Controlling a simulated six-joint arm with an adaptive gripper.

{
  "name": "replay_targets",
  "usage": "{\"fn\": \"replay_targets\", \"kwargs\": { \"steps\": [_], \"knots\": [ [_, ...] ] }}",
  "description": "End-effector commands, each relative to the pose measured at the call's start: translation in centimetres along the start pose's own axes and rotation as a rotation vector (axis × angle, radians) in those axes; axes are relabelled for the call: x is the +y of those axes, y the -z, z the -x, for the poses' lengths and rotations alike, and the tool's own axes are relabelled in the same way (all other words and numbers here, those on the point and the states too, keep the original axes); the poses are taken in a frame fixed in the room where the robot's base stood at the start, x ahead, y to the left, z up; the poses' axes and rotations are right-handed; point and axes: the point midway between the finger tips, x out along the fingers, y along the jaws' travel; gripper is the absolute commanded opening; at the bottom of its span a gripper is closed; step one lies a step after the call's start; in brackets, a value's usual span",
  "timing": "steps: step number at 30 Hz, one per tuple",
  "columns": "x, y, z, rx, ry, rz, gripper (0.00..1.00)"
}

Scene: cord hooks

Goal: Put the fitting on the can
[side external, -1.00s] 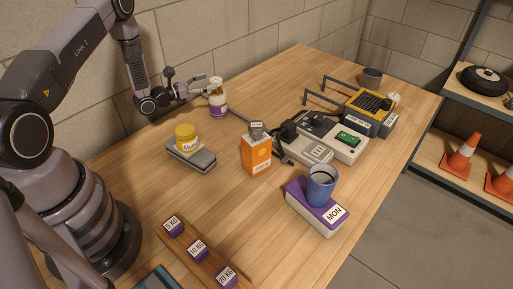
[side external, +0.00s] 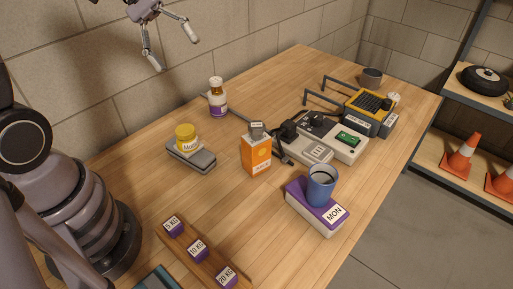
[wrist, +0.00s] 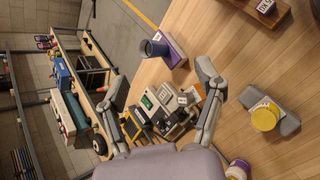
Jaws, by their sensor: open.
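My gripper (side external: 176,53) is open and empty, high above the back left of the table; its spread fingers also show in the wrist view (wrist: 160,76). I cannot tell for sure which thing is the fitting or the can. A small grey labelled block (side external: 257,129) sits on an orange box (side external: 256,156) mid-table. A yellow-lidded jar (side external: 186,138) stands on a grey case (side external: 191,158) nearer the front.
A blue cup (side external: 321,186) stands on a purple-topped MON box (side external: 316,208). Electrical units (side external: 330,137), a yellow-framed device (side external: 369,101) and a grey mug (side external: 371,77) fill the right. A grey bar (side external: 232,114) lies behind the orange box. Weights (side external: 197,249) sit in front.

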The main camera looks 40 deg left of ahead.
Motion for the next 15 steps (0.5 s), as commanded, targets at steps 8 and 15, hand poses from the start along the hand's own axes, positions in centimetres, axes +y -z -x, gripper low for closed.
{"fn": "replay_targets", "kwargs": {
  "steps": [8,15],
  "knots": [
    [-6.3,-6.3,4.7,0.437,0.444,-0.605,0.69],
    [-8.2,-7.4,8.1,0.692,0.599,-0.868,0.69]
  ]
}}
